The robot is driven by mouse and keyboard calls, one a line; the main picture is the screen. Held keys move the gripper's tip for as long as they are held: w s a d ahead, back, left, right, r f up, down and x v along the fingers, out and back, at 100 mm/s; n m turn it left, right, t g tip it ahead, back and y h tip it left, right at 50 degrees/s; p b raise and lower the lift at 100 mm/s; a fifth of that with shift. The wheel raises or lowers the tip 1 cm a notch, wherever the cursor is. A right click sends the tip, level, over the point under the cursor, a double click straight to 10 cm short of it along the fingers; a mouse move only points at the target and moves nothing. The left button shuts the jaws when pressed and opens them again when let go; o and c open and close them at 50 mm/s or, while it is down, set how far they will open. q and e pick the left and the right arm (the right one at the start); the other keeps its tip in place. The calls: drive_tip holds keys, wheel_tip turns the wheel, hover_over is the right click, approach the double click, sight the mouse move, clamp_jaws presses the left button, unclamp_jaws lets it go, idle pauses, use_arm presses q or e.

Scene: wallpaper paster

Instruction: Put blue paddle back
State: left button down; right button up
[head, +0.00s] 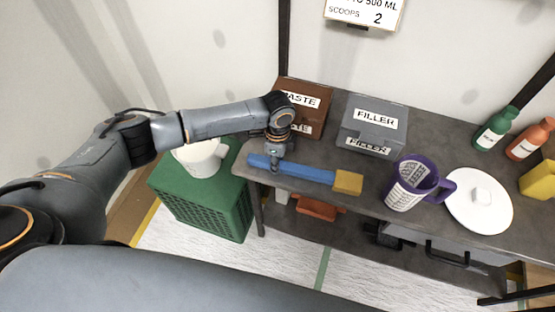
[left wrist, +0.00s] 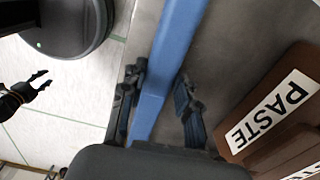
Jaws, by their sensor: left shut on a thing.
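The blue paddle (head: 310,173) is a long blue bar with a yellow block at its right end. It lies along the front edge of the grey table in the head view. My left gripper (head: 275,162) points down at the bar's left part and is shut on it. In the left wrist view the blue bar (left wrist: 170,62) runs between the two dark fingers. Whether the paddle touches the table is hard to tell. My right gripper (left wrist: 42,82) shows small at the left of the left wrist view, empty, its fingers apart.
A brown PASTE box (head: 310,92) and a grey FILLER box (head: 372,125) stand behind the paddle. A purple jug (head: 405,190) and white lid (head: 480,205) are to its right. A green crate (head: 205,205) bearing a white container (head: 200,160) stands left of the table (head: 440,140).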

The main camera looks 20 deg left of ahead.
use_arm(q)
drive_tip(key=c, duration=1)
unclamp_jaws()
drive_tip(key=shift+f, duration=0.1)
